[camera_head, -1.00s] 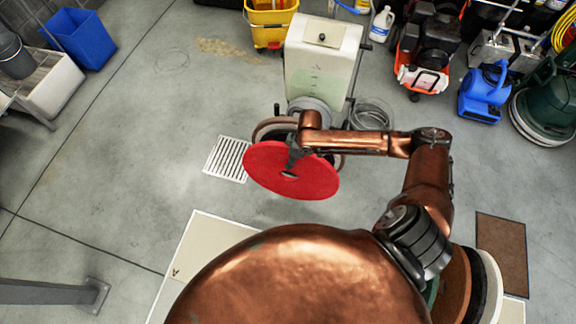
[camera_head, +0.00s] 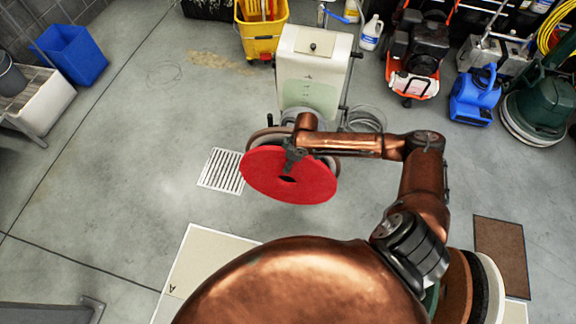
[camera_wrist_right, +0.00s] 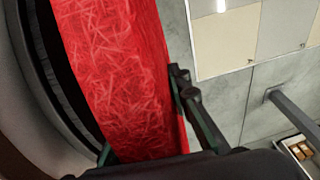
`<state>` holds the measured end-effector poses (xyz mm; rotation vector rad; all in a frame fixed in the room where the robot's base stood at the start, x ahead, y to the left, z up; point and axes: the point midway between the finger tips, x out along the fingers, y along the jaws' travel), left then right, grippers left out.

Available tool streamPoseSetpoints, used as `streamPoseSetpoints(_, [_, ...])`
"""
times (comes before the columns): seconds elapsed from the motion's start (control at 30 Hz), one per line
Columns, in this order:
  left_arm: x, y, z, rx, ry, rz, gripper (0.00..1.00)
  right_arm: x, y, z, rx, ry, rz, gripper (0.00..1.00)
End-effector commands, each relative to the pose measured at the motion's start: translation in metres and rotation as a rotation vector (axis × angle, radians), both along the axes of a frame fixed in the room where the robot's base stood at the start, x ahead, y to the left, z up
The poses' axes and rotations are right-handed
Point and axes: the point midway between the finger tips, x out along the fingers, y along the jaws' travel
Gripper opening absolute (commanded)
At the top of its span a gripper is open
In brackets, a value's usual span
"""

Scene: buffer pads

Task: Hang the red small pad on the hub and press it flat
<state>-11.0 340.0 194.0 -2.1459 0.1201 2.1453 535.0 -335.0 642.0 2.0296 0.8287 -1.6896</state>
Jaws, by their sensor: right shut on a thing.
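The red small pad (camera_head: 305,187) is a round red disc with a dark slot at its middle, held tilted in front of the off-white floor machine (camera_head: 315,65). My right gripper (camera_head: 291,160) is shut on the pad near its centre. In the right wrist view the pad (camera_wrist_right: 110,60) fills the left middle, between the right gripper's fingers (camera_wrist_right: 145,120). Behind it is the machine's round head (camera_head: 257,138), also seen as a dark curved rim (camera_wrist_right: 38,80). The hub is hidden by the pad; I cannot tell whether they touch. My left gripper is not in view.
A floor drain (camera_head: 221,170) lies left of the pad. A blue blower (camera_head: 475,95) and an orange machine (camera_head: 412,83) are at back right. A stack of pads (camera_head: 492,285) is at lower right.

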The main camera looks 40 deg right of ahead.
Motion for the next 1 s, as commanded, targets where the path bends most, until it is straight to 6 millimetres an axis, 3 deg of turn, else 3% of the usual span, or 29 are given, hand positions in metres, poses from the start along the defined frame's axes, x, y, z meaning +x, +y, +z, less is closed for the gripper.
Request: streamPoseSetpoints(1.0, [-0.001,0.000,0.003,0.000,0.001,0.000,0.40,0.009,-0.011,-0.001,0.000,-0.001,0.000,0.00])
